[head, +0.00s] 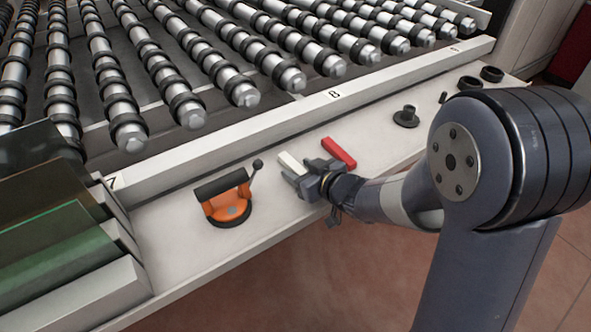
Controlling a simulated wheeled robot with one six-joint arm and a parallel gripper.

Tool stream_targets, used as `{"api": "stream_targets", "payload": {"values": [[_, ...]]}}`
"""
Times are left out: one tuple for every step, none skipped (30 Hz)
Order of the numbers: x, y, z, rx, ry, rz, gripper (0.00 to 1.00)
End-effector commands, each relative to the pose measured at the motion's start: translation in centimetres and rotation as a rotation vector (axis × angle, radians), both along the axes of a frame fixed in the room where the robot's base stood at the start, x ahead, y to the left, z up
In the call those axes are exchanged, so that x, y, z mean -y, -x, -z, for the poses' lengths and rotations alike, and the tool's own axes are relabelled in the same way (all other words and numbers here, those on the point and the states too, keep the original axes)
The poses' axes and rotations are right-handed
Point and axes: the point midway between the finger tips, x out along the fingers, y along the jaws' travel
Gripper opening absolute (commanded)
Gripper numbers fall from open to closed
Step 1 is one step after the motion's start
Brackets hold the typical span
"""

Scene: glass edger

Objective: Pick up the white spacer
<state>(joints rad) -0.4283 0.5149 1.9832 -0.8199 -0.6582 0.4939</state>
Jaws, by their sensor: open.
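The white spacer (290,162) is a small pale bar on the light ledge in front of the rollers. My gripper (296,178) is at its near end, low over the ledge. The jaws are open, and part of the spacer's near end is hidden by them. I cannot tell whether the spacer lies between the fingers or whether they touch it.
A red bar (338,152) lies just right of my gripper. An orange and black suction lifter (228,199) stands to the left. Black round parts (406,117) sit farther right. A raised rail (330,96) and ribbed rollers (240,92) lie behind the ledge (165,235).

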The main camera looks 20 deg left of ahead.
Motion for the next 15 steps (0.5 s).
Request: {"api": "stream_targets", "payload": {"values": [[-0.10,-0.07,0.05,0.000,0.000,0.000,0.49],[-0.10,-0.09,0.04,0.000,0.000,0.000,0.49],[-0.09,-0.08,0.03,0.000,0.000,0.001,0.49],[-0.08,-0.08,0.01,0.000,0.000,0.001,0.49],[-0.07,-0.07,0.02,0.000,0.000,0.001,0.49],[-0.07,-0.07,0.02,0.000,0.000,0.001,0.49],[-0.07,-0.06,0.02,0.000,0.000,0.001,0.47],[-0.07,-0.06,0.02,0.000,0.000,0.001,0.45],[-0.07,-0.06,0.02,-0.001,-0.001,0.000,0.42],[-0.06,-0.06,0.01,-0.001,-0.001,0.000,0.39],[-0.06,-0.06,0.01,-0.001,-0.001,0.000,0.37],[-0.06,-0.06,0.01,-0.001,-0.001,0.000,0.34],[-0.06,-0.06,0.01,-0.001,-0.001,0.000,0.31],[-0.06,-0.06,0.01,-0.001,-0.001,0.000,0.29],[-0.05,-0.05,0.01,-0.001,-0.001,0.000,0.25]]}}
